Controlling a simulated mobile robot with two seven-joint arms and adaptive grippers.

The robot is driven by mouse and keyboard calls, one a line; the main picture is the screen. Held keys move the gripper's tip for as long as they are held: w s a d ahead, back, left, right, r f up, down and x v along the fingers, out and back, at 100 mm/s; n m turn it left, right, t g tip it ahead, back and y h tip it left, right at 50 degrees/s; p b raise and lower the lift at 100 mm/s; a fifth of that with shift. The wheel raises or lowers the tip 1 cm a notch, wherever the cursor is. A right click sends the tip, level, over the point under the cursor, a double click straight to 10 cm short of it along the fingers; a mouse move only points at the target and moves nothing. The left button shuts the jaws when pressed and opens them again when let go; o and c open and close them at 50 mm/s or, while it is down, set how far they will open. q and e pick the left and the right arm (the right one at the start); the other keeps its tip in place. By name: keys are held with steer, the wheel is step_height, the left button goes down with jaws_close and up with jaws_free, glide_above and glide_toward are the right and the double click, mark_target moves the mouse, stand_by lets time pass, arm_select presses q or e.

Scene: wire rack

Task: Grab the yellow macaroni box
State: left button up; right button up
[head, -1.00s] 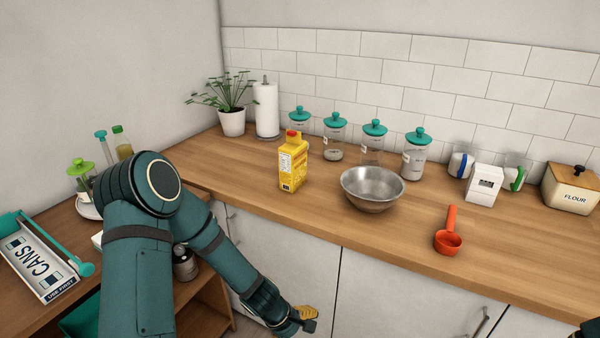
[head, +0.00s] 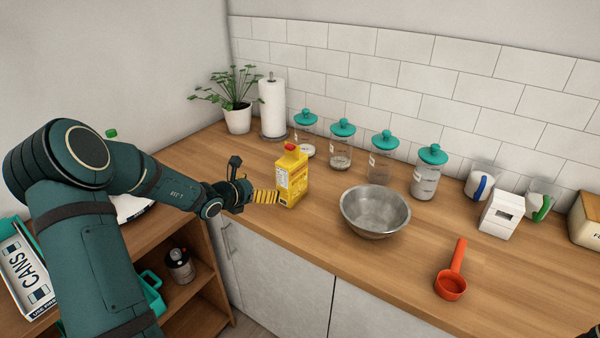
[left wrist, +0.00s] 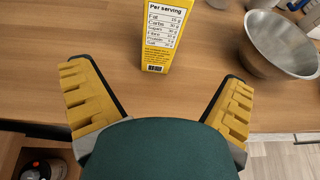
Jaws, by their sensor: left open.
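The yellow macaroni box (head: 291,178) stands upright on the wooden counter, with a red top and a white label on its side. In the left wrist view the box (left wrist: 163,35) shows its nutrition panel, ahead of and between the spread fingers. My left gripper (head: 258,188) is just left of the box at the counter's front edge. In the left wrist view the gripper (left wrist: 158,98) is open and empty, with the box beyond the fingertips. A small dark part at the head view's bottom right corner may be my right arm; its gripper does not show.
A metal bowl (head: 375,211) stands right of the box, and a red scoop (head: 452,282) lies farther right. Several teal-lidded jars (head: 342,146) line the wall behind. A paper towel roll (head: 272,105) and a potted plant (head: 237,112) stand at the back left.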

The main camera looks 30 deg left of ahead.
mark_target(282, 182)
arm_select(q)
steer(key=x, duration=1.3)
steer(key=shift+w+d+f+b, duration=0.1)
steer(key=shift+w+d+b, duration=0.05)
steer(key=shift+b, duration=0.15)
steer(key=c, duration=1.4)
